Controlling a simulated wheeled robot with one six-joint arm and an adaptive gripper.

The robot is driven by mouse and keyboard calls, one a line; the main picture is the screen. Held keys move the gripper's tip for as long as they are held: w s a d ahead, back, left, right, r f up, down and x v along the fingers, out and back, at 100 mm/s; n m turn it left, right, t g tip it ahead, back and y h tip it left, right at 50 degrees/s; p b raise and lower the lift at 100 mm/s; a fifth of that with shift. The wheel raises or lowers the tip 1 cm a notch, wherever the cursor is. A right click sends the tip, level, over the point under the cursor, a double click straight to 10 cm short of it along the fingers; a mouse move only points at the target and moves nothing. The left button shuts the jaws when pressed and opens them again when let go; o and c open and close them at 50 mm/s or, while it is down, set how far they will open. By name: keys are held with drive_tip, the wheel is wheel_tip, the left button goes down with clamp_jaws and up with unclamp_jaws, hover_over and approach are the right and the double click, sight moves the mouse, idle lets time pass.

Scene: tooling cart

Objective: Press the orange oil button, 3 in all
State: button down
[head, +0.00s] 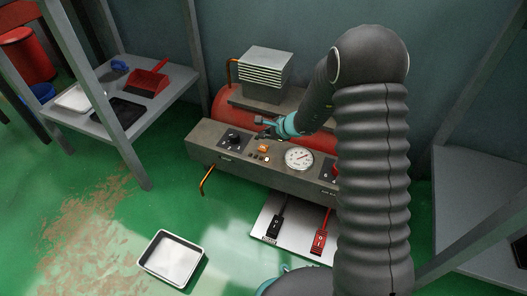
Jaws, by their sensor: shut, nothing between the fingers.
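The orange oil button (263,148) sits on the top face of a grey control panel (230,158), between a black knob and a round white gauge. My gripper (262,128) is shut and empty. It appears just above and behind the orange button in the head view. I cannot tell from this angle whether its tip touches anything, but a strip of panel shows between it and the button.
A black knob (232,138) and a gauge (298,157) flank the button. A red tank (225,110) with a finned grey block (266,68) stands behind. A white tray (173,258) lies on the green floor. A shelf (150,115) holds a red dustpan (149,80).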

sight(264, 149)
drive_tip(key=shift+f+b, duration=1.45)
drive_tip(key=shift+f, duration=0.3)
drive_tip(key=shift+f, duration=0.4)
drive_tip(key=shift+f, duration=0.45)
idle(1.0)
drive_tip(key=shift+r+p, duration=0.35)
drive_tip(key=shift+r, duration=0.55)
drive_tip(key=shift+r+p, duration=1.5)
drive_tip(key=shift+r, duration=1)
